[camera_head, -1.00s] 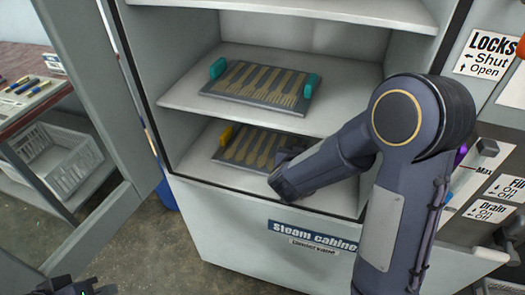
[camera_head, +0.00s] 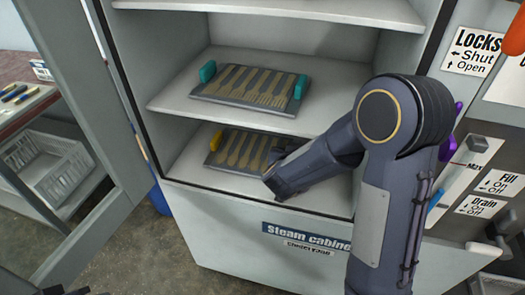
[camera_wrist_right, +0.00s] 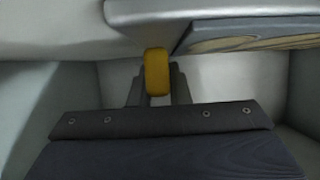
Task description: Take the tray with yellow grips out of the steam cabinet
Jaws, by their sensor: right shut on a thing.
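The tray with yellow grips (camera_head: 226,151) lies on the lower shelf of the steam cabinet. It is dark, with several light wooden spoon blanks on it. Its left yellow grip (camera_head: 215,141) shows; its right end is hidden behind my right gripper. In the right wrist view my right gripper (camera_wrist_right: 158,80) is shut on a yellow grip (camera_wrist_right: 157,66) between its two fingers. A tray edge with wood on it shows at the upper right there; I cannot tell which tray it is. Only dark bits of my left gripper (camera_head: 72,291) show at the bottom left edge.
A tray with teal grips (camera_head: 247,86) lies on the shelf (camera_head: 170,103) just above. The open cabinet door (camera_head: 70,110) stands at the left. The cabinet's front panel (camera_head: 215,228) is below the opening. Valve controls line the right side. A white basket (camera_head: 62,170) sits far left.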

